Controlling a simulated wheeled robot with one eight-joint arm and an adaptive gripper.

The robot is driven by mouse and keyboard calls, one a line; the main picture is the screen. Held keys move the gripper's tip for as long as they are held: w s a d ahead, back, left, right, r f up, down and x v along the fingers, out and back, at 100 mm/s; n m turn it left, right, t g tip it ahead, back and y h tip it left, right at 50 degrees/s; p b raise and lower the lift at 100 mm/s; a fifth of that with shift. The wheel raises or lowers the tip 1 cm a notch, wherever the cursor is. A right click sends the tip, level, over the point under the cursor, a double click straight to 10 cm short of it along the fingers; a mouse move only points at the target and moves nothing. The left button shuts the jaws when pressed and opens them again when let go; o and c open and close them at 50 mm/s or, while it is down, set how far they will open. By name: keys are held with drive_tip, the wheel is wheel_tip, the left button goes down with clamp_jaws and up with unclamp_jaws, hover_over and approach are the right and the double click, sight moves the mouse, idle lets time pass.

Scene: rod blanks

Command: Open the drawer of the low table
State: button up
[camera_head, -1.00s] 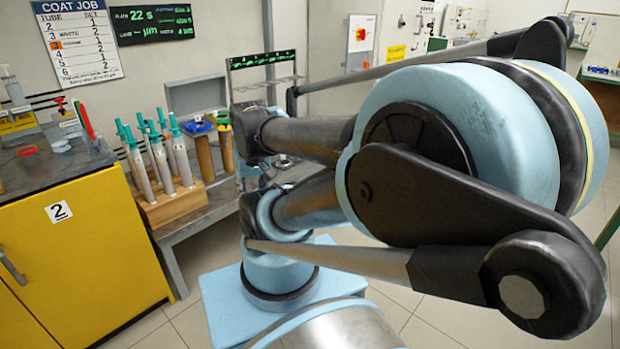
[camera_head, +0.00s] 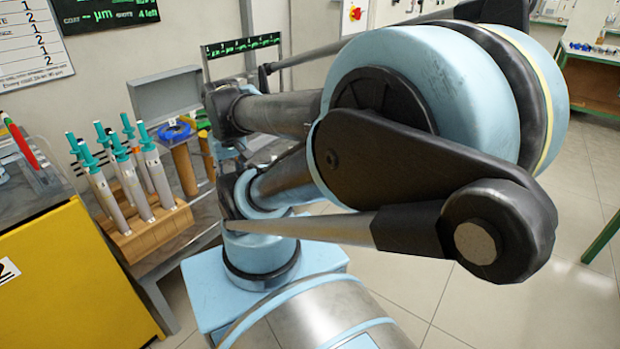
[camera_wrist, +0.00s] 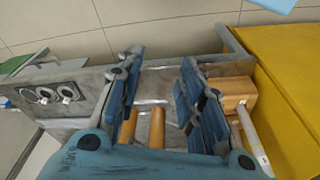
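The low table (camera_head: 178,246) has a worn grey top and stands to the left of my arm in the head view. In the wrist view its grey surface (camera_wrist: 160,86) runs across the picture beyond my fingers. I cannot make out a drawer or its handle in either view. My gripper (camera_wrist: 160,62) shows in the wrist view with its two blue-grey fingers wide apart and nothing between the tips. It is over or near the table, touching nothing that I can tell.
A wooden rack (camera_head: 150,235) of teal-topped rods stands on the table; the block also shows in the wrist view (camera_wrist: 235,90). Brown cylinders (camera_wrist: 157,128) are near my fingers. A yellow cabinet (camera_head: 70,290) adjoins on the left.

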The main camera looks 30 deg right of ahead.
drive_tip(key=shift+w, duration=0.15)
drive_tip(key=w+d+r+m, duration=0.35)
drive_tip(key=w+d, duration=0.25)
drive_tip(key=w, duration=0.5)
drive_tip(key=w+d+r+m, duration=0.2)
drive_tip(key=w+d+r, duration=0.3)
drive_tip(key=w, duration=0.6)
drive_tip(key=w+d+f+m, duration=0.2)
drive_tip(key=w+d+f, duration=0.3)
drive_tip(key=w+d, duration=0.3)
drive_tip(key=w+d+f+m, duration=0.2)
drive_tip(key=w+d+f, duration=0.35)
drive_tip(key=d, duration=0.55)
drive_tip(key=w+d+f+m, duration=0.2)
drive_tip(key=d+f+m, duration=0.2)
drive_tip(key=d+f, duration=2.1)
drive_tip(key=shift+y, duration=0.4)
drive_tip(key=x, duration=0.6)
drive_tip(key=a+x, duration=0.1)
drive_tip(key=x, duration=1.1)
drive_tip(key=shift+s+a, duration=0.2)
